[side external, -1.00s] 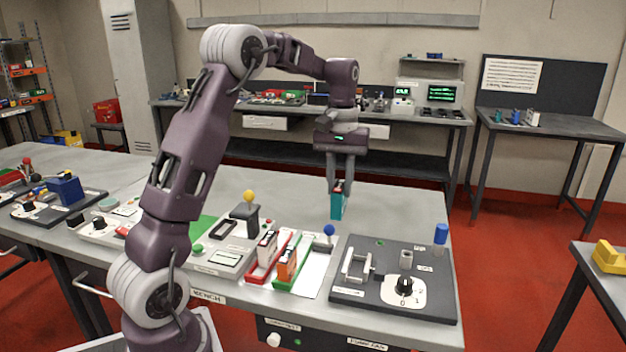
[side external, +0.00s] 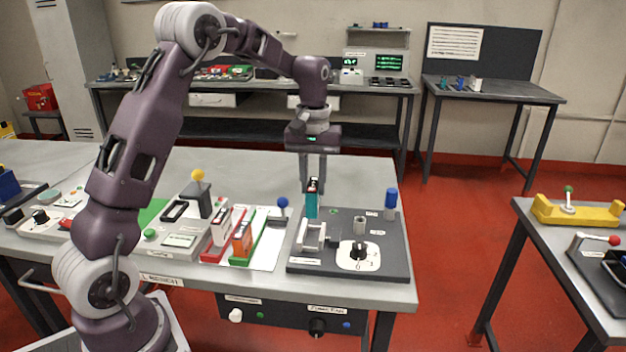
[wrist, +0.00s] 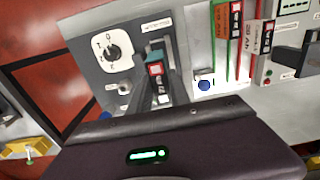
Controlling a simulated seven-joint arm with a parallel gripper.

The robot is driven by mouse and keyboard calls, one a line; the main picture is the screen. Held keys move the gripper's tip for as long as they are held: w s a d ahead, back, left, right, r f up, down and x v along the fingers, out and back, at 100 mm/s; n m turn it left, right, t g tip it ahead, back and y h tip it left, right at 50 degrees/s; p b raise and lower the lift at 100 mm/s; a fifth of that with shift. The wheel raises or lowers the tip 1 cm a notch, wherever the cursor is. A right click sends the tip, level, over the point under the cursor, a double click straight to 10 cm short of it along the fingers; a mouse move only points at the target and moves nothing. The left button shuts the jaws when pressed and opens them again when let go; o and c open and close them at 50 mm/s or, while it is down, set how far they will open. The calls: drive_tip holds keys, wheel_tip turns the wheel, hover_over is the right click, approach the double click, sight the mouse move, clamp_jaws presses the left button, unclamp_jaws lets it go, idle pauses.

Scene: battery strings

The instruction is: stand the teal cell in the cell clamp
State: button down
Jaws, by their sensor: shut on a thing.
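The teal cell (side external: 312,205) hangs upright between the fingers of my gripper (side external: 313,184), which is shut on its dark top end. The cell clamp (side external: 311,237), a pale bracket on the dark panel (side external: 375,262), stands just in front of and below the cell in the side view. The cell looks to be above the panel's back left corner, outside the clamp; the exact gap is hard to tell.

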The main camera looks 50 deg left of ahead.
drive_tip(key=shift+f, duration=4.25)
drive_tip(key=shift+f, duration=0.2)
drive_tip(key=c, duration=1.1)
unclamp_jaws()
